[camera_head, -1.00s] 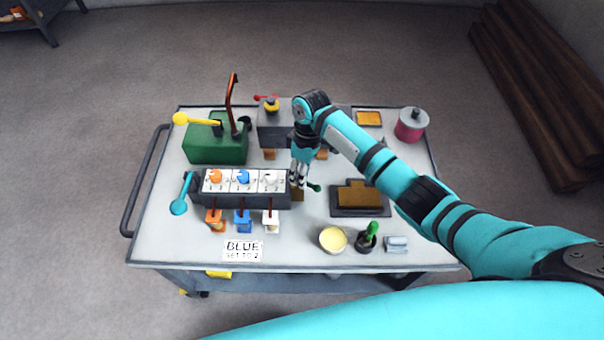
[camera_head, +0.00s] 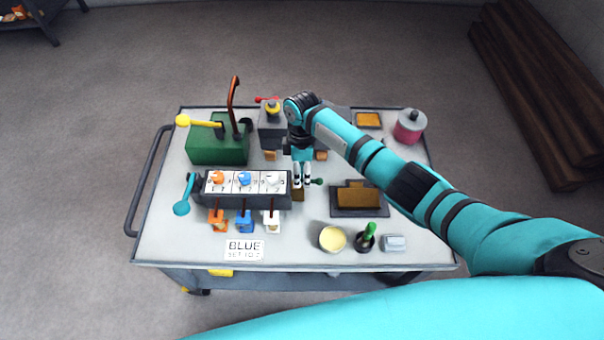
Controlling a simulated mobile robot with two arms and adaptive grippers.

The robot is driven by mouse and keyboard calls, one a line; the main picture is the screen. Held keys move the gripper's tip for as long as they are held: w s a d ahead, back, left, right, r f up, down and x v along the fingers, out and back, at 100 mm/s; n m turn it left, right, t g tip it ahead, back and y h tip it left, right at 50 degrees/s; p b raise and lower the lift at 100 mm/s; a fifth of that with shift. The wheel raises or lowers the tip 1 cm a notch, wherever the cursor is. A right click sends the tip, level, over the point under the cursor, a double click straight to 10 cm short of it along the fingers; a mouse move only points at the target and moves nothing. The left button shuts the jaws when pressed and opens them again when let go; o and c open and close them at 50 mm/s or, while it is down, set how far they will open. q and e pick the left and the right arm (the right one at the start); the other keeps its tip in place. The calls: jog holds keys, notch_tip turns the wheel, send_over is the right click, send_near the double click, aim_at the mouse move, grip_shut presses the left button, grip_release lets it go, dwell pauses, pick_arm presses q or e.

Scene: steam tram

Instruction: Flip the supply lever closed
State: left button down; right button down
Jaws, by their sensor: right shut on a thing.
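My right gripper (camera_head: 302,185) points down at the right end of the dark dial box (camera_head: 245,201). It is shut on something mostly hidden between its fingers. A small dark green knob (camera_head: 317,182) sticks out just right of the fingertips and may belong to it. Several levers stand on the cart: a teal one (camera_head: 183,196) at the box's left end, a yellow one (camera_head: 196,121) and a copper one (camera_head: 232,97) at the green block (camera_head: 218,151), and a red one (camera_head: 266,99) behind. No label shows which is the supply lever. My left gripper is out of view.
The cart top (camera_head: 170,235) also holds a "BLUE" sign (camera_head: 244,249), a cream-filled bowl (camera_head: 333,239), a green-necked bottle (camera_head: 367,237), a dark tray (camera_head: 374,211) with a brown block and a pink canister (camera_head: 409,127). Orange, blue and white tags hang before the dial box.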

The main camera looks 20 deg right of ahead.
jog(key=c, duration=1.4)
grip_release()
jog(key=shift+o, duration=0.2)
jog(key=shift+r, duration=0.1)
notch_tip(320, 180, up, 12)
jog(key=w, duration=0.2)
jog(key=shift+w+d, duration=0.15)
jog(key=shift+d, duration=0.15)
jog(key=shift+f, duration=0.25)
